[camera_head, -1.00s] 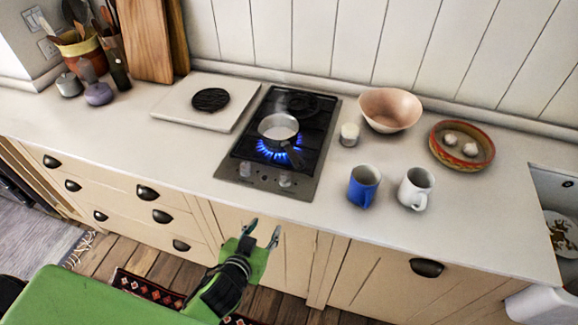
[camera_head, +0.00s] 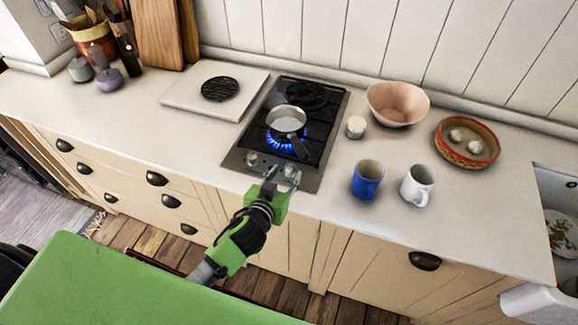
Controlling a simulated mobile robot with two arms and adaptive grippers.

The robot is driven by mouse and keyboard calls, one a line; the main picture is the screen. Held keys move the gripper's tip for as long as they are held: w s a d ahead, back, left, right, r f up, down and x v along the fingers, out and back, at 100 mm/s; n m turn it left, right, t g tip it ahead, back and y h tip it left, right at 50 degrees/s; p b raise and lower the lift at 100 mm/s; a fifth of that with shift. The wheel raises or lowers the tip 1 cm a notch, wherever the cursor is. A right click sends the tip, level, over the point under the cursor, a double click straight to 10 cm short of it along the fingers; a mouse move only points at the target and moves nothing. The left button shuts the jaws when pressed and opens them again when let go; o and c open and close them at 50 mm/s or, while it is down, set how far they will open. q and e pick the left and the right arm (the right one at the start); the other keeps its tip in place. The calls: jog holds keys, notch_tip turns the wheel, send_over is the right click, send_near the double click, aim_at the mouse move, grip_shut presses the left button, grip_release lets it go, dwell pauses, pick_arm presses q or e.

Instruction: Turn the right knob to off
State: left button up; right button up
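A black gas hob (camera_head: 313,150) is set in the counter, with a steel front strip carrying two knobs. The left knob (camera_head: 252,159) is in plain view. The right knob (camera_head: 290,171) is partly hidden by my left gripper (camera_head: 283,174), whose green arm reaches in from below. Its two fingers are apart, one to each side of the right knob; I cannot tell if they touch it. A blue flame (camera_head: 280,142) burns under a small saucepan (camera_head: 287,119) on the front burner. My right gripper is not in view.
A blue mug (camera_head: 367,181), a white mug (camera_head: 417,186) and a candle (camera_head: 356,127) stand right of the hob. A pink bowl (camera_head: 397,104) and a patterned dish (camera_head: 466,155) are farther right. A white board (camera_head: 187,97) lies to the left.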

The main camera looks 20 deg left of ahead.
aim_at(290, 168)
pick_arm(q)
jog(key=shift+x, duration=2.1)
jog(key=shift+p, duration=0.3)
grip_shut()
